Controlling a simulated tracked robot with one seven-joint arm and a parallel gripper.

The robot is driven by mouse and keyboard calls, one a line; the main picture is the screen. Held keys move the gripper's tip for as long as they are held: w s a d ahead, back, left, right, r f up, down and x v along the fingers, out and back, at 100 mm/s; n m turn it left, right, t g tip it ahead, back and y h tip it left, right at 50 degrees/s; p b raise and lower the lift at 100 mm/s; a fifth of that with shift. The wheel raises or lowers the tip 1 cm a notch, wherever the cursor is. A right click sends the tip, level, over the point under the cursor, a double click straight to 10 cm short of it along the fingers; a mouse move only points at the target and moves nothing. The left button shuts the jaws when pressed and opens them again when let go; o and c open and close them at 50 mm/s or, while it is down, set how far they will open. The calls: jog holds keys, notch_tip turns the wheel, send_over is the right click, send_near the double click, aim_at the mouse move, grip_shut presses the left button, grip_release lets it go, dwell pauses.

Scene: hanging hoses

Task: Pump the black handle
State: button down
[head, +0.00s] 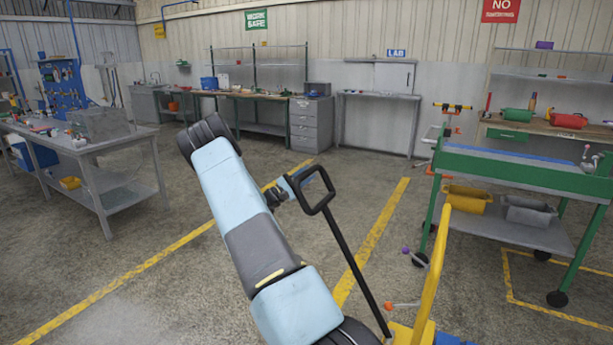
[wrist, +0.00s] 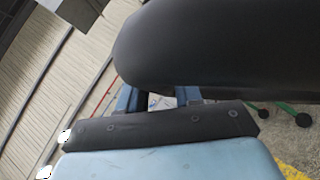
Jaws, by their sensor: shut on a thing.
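The black handle (head: 352,252) is a long dark rod with a closed loop at its top, in the middle of the head view. It leans up and left from a yellow base (head: 405,333) at the bottom edge. My gripper (head: 304,178) reaches from the left and is shut on the upper left part of the loop. In the wrist view, my blue fingers (wrist: 160,101) show only partly. A large dark rounded shape (wrist: 215,45) covers the top there; I cannot tell what it is. The exact contact is hidden in that view.
A curved yellow bar (head: 432,270) rises just right of the handle. Small levers with a purple knob (head: 405,250) and an orange knob (head: 388,304) stick out near it. A green wheeled table (head: 520,167) stands at right, a grey workbench (head: 120,150) at left.

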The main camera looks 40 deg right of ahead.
jog(key=c, duration=0.9)
grip_release()
jog(key=shift+d, duration=0.1)
jog(key=shift+o, duration=0.2)
jog(key=shift+w, duration=0.1)
jog(key=shift+a+f, duration=0.1)
jog(key=shift+a, duration=0.1)
jog(key=v, duration=1.3)
jog(key=shift+f, duration=0.25)
jog(key=shift+a+r, duration=0.1)
jog(key=shift+a, duration=0.05)
